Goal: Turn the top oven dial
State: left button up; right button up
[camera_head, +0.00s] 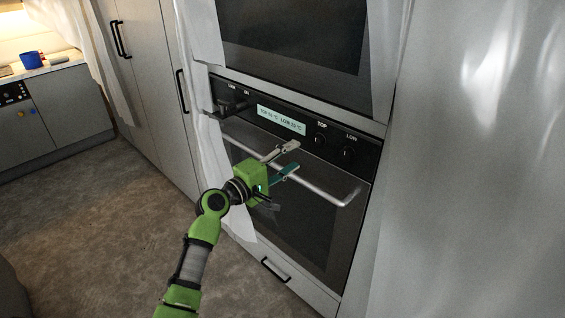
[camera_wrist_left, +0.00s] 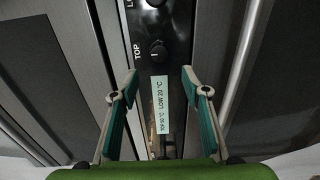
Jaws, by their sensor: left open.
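The top oven dial (camera_head: 319,139) is a small black knob under the label TOP on the oven's dark control panel, right of the lit display (camera_head: 281,120). The low dial (camera_head: 347,154) sits to its right. In the left wrist view the top dial (camera_wrist_left: 157,50) lies beyond the fingertips, roughly centred between them, with a light mark on its face. My left gripper (camera_head: 293,157) is open and empty, in front of the panel, left of and below the top dial. I see no contact with the dial. My right gripper is not in view.
A silver oven handle (camera_head: 325,193) runs across the door below the panel, close to my gripper. White cloth (camera_head: 212,165) hangs at the oven's left edge, and a pale panel or curtain (camera_head: 470,200) stands at right. The floor (camera_head: 100,220) at left is clear.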

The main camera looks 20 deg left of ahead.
pick_arm(q)
jog(key=shift+v, duration=1.6)
notch_tip(320, 180, down, 13)
jog(key=g+y, duration=0.2)
jog(key=s+f+m+g+y+b, duration=0.15)
jog(key=s+f, duration=0.45)
jog(key=f, duration=0.6)
jog(key=s+d+f+m+g, duration=0.1)
jog(key=s+f+m+g, duration=0.3)
jog(key=f, duration=0.7)
jog(key=s+f+g+y, duration=0.1)
jog(key=s+f+g, duration=0.1)
jog(key=s+f, duration=0.75)
jog(key=s+d+f+m+g, duration=0.1)
jog(key=s+f+m+g, duration=0.1)
jog(key=s+f, duration=0.6)
jog(key=s+d+f+m+g+y+b, duration=0.1)
jog(key=s+f+m, duration=0.4)
jog(key=s, duration=1.2)
jog(key=s+d+f+m+g, duration=0.1)
jog(key=s+f+m+g, duration=0.2)
jog(key=s+f, duration=0.7)
jog(key=s+m, duration=0.1)
jog(key=s, duration=0.2)
jog(key=shift+s+f+y+b, duration=0.2)
jog(key=shift+f+y+b, duration=0.1)
jog(key=shift+y, duration=0.05)
jog(key=shift+g, duration=0.25)
